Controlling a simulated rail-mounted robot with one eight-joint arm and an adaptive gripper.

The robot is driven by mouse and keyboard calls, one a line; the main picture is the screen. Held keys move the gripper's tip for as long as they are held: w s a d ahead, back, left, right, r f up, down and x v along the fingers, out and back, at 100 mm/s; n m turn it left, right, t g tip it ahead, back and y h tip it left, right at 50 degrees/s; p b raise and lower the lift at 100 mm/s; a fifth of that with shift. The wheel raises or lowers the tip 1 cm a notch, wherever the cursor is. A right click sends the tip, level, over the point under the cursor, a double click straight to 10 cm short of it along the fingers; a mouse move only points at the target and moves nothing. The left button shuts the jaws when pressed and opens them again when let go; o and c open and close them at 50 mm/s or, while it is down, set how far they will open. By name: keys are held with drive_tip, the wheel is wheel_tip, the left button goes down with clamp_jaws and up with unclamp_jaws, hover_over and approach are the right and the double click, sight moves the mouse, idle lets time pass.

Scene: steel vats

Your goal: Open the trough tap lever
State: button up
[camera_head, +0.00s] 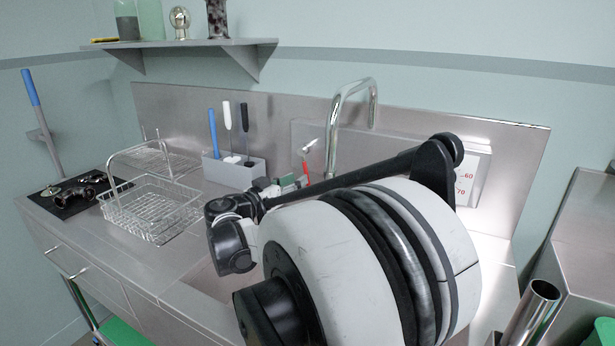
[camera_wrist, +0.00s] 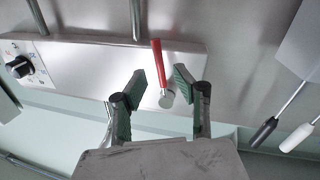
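The tap's red lever (camera_head: 306,178) shows in the head view beside the base of the curved chrome spout (camera_head: 345,104). In the wrist view the red lever (camera_wrist: 158,62) stands out from a round silver knob (camera_wrist: 166,98) on a steel panel. My gripper (camera_wrist: 159,73) is open, with its green-padded fingers on either side of the lever in the picture. A gap shows on both sides of the lever. I cannot tell how deep it sits between the fingers. In the head view my gripper (camera_head: 285,186) is partly hidden by my arm.
A grey holder (camera_head: 234,172) with blue, white and black handled tools stands left of the tap. A wire basket (camera_head: 150,212) is further left. A dial (camera_wrist: 20,66) sits on the panel in the wrist view. A shelf (camera_head: 190,44) hangs above the counter.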

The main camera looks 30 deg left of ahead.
sight(305, 167)
drive_tip(key=shift+w+d, duration=0.15)
drive_tip(key=shift+w, duration=1.15)
drive_tip(key=shift+w+d, duration=0.1)
drive_tip(key=shift+w, duration=1.2)
drive_tip(key=shift+c, duration=0.4)
clamp_jaws()
